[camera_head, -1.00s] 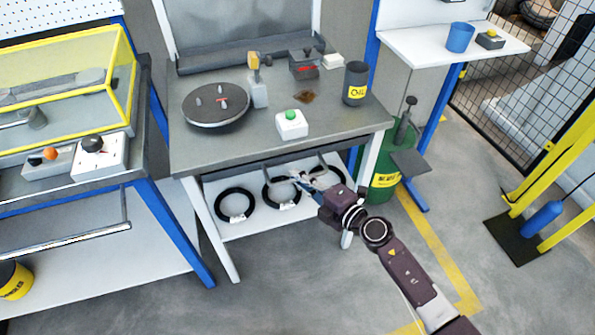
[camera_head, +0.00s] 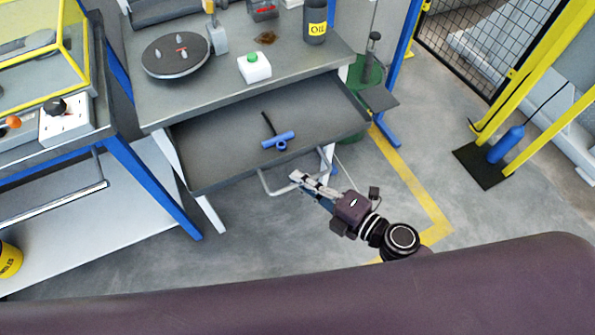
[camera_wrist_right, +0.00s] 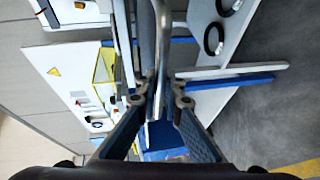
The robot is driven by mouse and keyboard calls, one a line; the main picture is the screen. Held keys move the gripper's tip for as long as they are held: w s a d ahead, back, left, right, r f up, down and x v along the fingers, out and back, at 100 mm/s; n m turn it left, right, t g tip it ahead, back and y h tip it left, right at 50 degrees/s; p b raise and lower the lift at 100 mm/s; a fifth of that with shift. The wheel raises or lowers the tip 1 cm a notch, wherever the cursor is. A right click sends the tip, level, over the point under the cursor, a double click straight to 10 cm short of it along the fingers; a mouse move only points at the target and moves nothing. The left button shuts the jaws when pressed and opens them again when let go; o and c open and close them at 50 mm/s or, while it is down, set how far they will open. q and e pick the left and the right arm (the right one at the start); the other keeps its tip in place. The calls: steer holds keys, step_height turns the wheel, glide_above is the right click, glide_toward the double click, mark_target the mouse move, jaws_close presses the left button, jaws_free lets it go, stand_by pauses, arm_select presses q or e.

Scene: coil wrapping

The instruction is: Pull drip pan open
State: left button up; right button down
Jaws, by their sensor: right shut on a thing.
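The drip pan (camera_head: 218,158) is a dark grey drawer under the workbench top. In the head view it stands pulled out toward me, and its inside shows. A blue tool with a dark rod (camera_head: 278,140) lies in it. The pan's light grey bar handle (camera_head: 264,184) runs along its front edge. My right gripper (camera_head: 299,178) is at the handle, coming from the lower right. In the right wrist view the fingers (camera_wrist_right: 158,98) are shut around the handle bar (camera_wrist_right: 161,35). My left gripper is not in view.
The workbench (camera_head: 205,98) carries a round dark plate (camera_head: 175,56), a white box with a green button (camera_head: 254,68) and an oil can (camera_head: 314,22). A green barrel (camera_head: 365,72) stands right of it. Another bench is at left. Floor in front is clear.

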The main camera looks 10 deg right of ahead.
steer(key=shift+s, duration=0.2)
steer(key=c, duration=2)
jaws_free()
steer(key=shift+c, duration=0.2)
steer(key=v, duration=1.2)
